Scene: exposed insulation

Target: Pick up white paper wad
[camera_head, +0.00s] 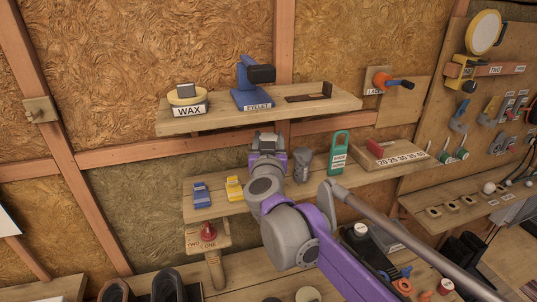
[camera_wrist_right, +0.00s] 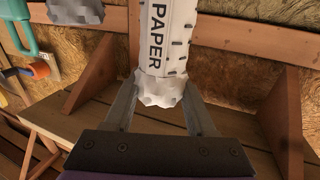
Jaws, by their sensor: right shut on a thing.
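In the right wrist view, a crumpled white paper wad (camera_wrist_right: 163,91) sits between the two fingers of my right gripper (camera_wrist_right: 162,95), which is shut on it. The wad is at the near end of a white tube labelled PAPER (camera_wrist_right: 167,38); I cannot tell whether they touch. In the head view my right gripper (camera_head: 267,147) is at the middle shelf, and my wrist and arm hide the wad and the tube. My left gripper is not in view.
The middle shelf (camera_head: 218,203) holds blue and yellow blocks, a grey crumpled piece (camera_head: 303,164), a green tag-like holder (camera_head: 340,151) and a red-topped block. The upper shelf (camera_head: 215,122) above carries WAX and EYELET items. Wooden brackets (camera_wrist_right: 281,115) flank the gripper.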

